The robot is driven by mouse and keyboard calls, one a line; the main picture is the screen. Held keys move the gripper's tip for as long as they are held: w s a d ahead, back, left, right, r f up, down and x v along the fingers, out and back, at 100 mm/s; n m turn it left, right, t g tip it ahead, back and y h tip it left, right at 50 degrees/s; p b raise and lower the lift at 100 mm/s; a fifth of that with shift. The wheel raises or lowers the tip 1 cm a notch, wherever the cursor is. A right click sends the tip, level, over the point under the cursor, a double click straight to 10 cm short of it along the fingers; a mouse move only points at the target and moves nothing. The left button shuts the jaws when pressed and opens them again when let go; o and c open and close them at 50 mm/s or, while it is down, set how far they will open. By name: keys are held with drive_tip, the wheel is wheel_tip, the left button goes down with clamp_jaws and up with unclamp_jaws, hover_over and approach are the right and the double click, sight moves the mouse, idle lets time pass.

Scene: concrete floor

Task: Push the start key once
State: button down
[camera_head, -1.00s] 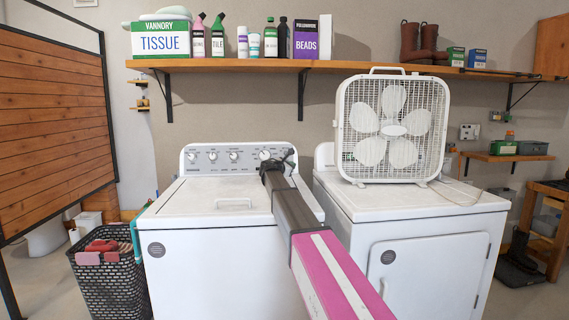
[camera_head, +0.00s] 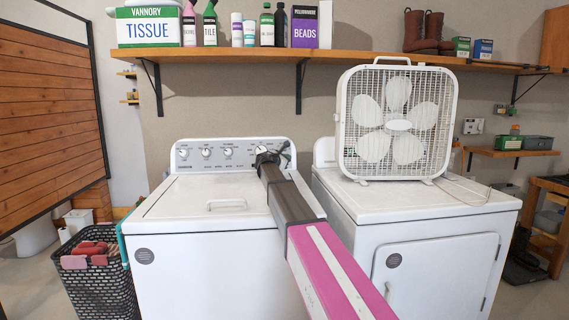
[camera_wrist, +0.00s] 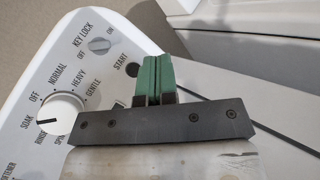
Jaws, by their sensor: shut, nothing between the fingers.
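The start key (camera_wrist: 132,70) is a small dark round button beside the printed word START on the white washer panel in the wrist view. My gripper (camera_wrist: 153,60) has green fingers pressed together with nothing between them. In that view its tips are just right of the key; I cannot tell whether they touch the panel. In the head view my gripper (camera_head: 268,158) is at the right end of the control panel on the white washer (camera_head: 205,250). The start key cannot be made out there.
A large dial (camera_wrist: 52,113) and a KEY LOCK knob (camera_wrist: 100,46) flank the key. A box fan (camera_head: 397,125) stands on the dryer (camera_head: 350,205) to the right. A wooden shelf (camera_head: 230,56) with boxes and bottles runs above. A basket (camera_head: 95,285) is at left.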

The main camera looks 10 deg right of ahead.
drive_tip(key=shift+w+f, duration=0.4)
drive_tip(key=shift+w, duration=0.9)
drive_tip(key=shift+w+f, duration=0.45)
drive_tip(key=shift+w, duration=0.85)
drive_tip(key=shift+w+f, duration=0.4)
drive_tip(key=shift+w, duration=0.9)
drive_tip(key=shift+w, duration=0.2)
drive_tip(key=shift+w+f, duration=0.1)
drive_tip(key=shift+w, duration=0.1)
drive_tip(key=shift+w+f, duration=0.1)
drive_tip(key=shift+w, duration=0.3)
drive_tip(key=shift+s, duration=0.15)
drive_tip(key=shift+s+r, duration=0.2)
drive_tip(key=shift+s, duration=0.5)
drive_tip(key=shift+s+r, duration=0.25)
drive_tip(key=shift+s, duration=0.55)
drive_tip(key=shift+s+r, duration=0.3)
drive_tip(key=shift+s, duration=0.45)
drive_tip(key=shift+s+r, duration=0.25)
drive_tip(key=shift+s, duration=0.55)
